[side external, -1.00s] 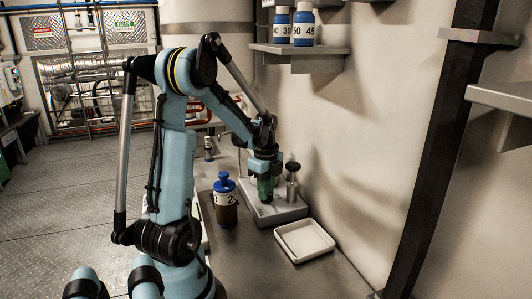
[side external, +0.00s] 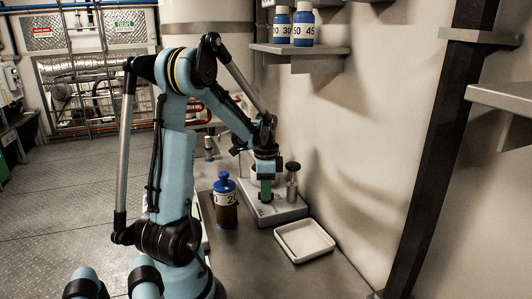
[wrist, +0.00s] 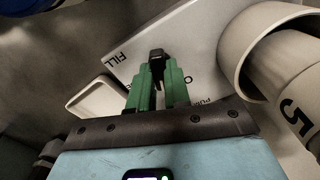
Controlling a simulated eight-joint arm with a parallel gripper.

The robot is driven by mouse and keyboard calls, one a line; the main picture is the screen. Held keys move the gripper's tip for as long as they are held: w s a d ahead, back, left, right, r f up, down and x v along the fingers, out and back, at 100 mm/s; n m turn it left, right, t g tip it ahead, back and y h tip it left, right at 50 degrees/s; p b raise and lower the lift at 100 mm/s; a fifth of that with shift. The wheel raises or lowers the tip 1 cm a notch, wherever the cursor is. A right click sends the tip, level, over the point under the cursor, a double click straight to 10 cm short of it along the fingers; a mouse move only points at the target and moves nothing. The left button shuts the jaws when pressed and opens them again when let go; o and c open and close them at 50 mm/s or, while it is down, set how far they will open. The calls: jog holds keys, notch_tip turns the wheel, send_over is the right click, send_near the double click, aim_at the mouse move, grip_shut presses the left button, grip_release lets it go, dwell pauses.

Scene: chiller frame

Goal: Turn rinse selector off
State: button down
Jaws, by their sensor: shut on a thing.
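My gripper (wrist: 157,72) has green fingers closed around this knob. In the side external view, my gripper (side external: 266,190) points down at the white base unit (side external: 262,217) on the bench. The knob is hidden there by the fingers. Part of the panel's lettering is covered by the fingers in the wrist view.
A metal plunger with a black top (side external: 292,180) stands right of my gripper. A brown bottle with a blue cap (side external: 226,208) stands to the left. An empty white tray (side external: 305,258) lies in front. In the wrist view, a large white cylinder (wrist: 262,62) is close on the right.

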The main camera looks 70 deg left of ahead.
jog(key=shift+n, duration=1.9)
jog(key=c, duration=1.1)
grip_release()
jog(key=shift+r, duration=0.15)
notch_tip(320, 180, up, 12)
jog(key=shift+f, duration=0.1)
